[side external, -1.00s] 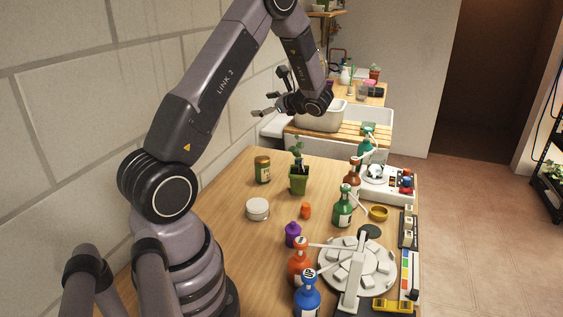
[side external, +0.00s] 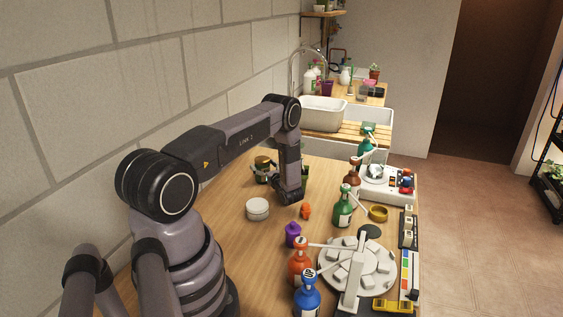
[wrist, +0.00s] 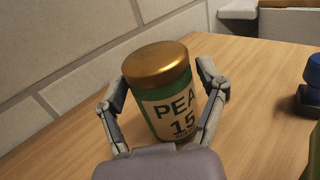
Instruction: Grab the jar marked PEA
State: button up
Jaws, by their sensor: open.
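The jar marked PEA (wrist: 168,98) stands on the wooden table in the wrist view, with a gold lid and a green and cream label reading "PEA 15". My gripper (wrist: 164,112) is open, with one finger on each side of the jar. I cannot tell whether either finger touches it. In the side view the jar (side external: 262,162) is partly hidden by my gripper (side external: 265,171), which is low at its near side.
A round white-lidded tin (side external: 257,209) stands nearer on the table. A small orange object (side external: 306,211) and a purple bottle (side external: 293,234) stand to the right. The green pot is mostly hidden behind my arm. A block wall runs along the left.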

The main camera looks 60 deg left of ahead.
jog(key=shift+s+a+f, duration=0.1)
jog(key=shift+a+f, duration=0.15)
jog(key=shift+a, duration=0.5)
jog(key=shift+a+f, duration=0.2)
jog(key=shift+a, duration=0.55)
jog(key=c, duration=1.1)
